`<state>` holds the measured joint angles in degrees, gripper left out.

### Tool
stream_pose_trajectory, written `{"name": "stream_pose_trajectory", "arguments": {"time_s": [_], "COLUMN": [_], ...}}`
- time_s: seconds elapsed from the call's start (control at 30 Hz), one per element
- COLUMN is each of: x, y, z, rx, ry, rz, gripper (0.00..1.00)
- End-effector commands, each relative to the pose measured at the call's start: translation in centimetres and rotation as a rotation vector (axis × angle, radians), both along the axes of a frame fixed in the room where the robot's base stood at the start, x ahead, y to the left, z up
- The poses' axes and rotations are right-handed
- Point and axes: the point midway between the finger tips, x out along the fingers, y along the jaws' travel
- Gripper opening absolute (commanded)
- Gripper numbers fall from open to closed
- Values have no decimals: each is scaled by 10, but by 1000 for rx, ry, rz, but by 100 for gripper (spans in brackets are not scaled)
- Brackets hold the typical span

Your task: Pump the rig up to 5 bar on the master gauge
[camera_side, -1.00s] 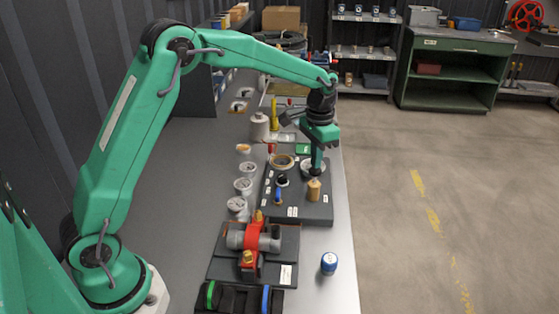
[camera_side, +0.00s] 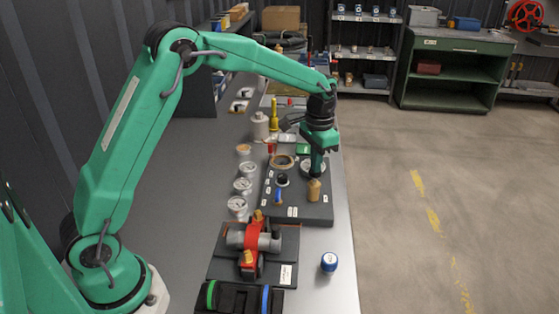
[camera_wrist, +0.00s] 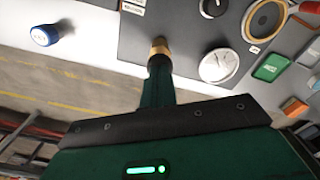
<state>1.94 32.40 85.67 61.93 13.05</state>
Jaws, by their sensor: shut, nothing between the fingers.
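A dark rig board (camera_side: 300,212) on the bench carries a white-faced gauge (camera_side: 306,168), a tan upright handle (camera_side: 314,190), a black knob (camera_side: 282,181) and a blue-handled part (camera_side: 278,196). Which dial is the master gauge I cannot tell, and no reading is legible. My gripper (camera_side: 317,173) is shut and empty, pointing down just behind the tan handle and partly covering the gauge. In the wrist view, my gripper (camera_wrist: 159,68) lines up with the tan handle (camera_wrist: 159,47); touching or apart is unclear. The gauge (camera_wrist: 219,65) and black knob (camera_wrist: 213,7) also show there.
Several loose white gauges (camera_side: 243,186) stand left of the board. A red-and-grey clamped fitting (camera_side: 254,238) and a blue-and-white can (camera_side: 328,262) are nearer the camera. The bench's right edge is close to my gripper.

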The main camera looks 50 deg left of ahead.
Motion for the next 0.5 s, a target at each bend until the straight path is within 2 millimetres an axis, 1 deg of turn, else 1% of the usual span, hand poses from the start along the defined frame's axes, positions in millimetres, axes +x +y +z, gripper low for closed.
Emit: {"name": "stream_pose_trajectory", "arguments": {"time_s": [0.5], "x": [-1], "y": [0], "z": [-16], "rx": [0], "ry": [2], "rz": [0], "gripper": [0]}}
